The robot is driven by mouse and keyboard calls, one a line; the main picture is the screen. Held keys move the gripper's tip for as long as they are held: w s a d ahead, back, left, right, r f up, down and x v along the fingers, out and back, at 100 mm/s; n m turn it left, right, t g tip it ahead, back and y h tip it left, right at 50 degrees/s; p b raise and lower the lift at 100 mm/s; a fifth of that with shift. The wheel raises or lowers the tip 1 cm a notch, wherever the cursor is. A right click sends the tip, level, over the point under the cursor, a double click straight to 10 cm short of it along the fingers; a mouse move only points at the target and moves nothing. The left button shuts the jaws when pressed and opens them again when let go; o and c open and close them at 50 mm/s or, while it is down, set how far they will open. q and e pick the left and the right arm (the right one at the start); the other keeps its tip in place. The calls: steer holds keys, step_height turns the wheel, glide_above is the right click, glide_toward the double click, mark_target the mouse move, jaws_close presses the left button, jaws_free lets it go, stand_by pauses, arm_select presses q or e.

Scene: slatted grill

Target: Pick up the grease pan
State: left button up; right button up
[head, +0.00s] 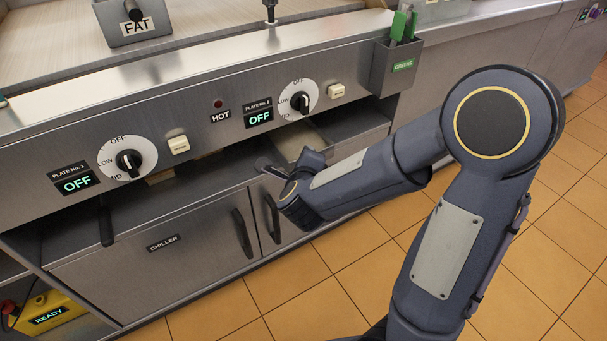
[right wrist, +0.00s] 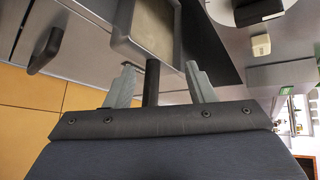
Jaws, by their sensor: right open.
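The grease pan (head: 299,141) sits in the slot under the right-hand control panel, partly hidden by my right arm. In the right wrist view the pan (right wrist: 118,40) is a grey, shallow tray with a pale inside, and its dark handle (right wrist: 152,84) points towards my gripper. My right gripper (head: 272,166) is at the slot in front of the pan. In the right wrist view its two fingers (right wrist: 161,78) are apart, with the handle between them and a gap on each side. My left gripper is not in view.
A second dark handle (head: 105,222) hangs out of the left part of the slot. The chiller doors (head: 165,262) with upright handles lie below. Knobs and the panel (head: 220,125) overhang the slot. A green-handled tool holder (head: 398,65) is at the right corner. The tiled floor is clear.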

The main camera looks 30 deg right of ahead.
arm_select(q)
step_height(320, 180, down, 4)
steer(key=b, duration=0.3)
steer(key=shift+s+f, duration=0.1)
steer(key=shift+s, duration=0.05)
arm_select(e)
steer(key=w+d+f+m+h, duration=0.1)
steer(key=w+d+f+m, duration=0.1)
steer(key=w+d+f, duration=0.2)
step_height(320, 180, down, 3)
steer(key=shift+w+d+r+g+h, duration=0.1)
steer(key=shift+w+d+g+h, duration=0.15)
steer(key=shift+d, duration=0.6)
steer(key=shift+c, duration=0.3)
jaws_close()
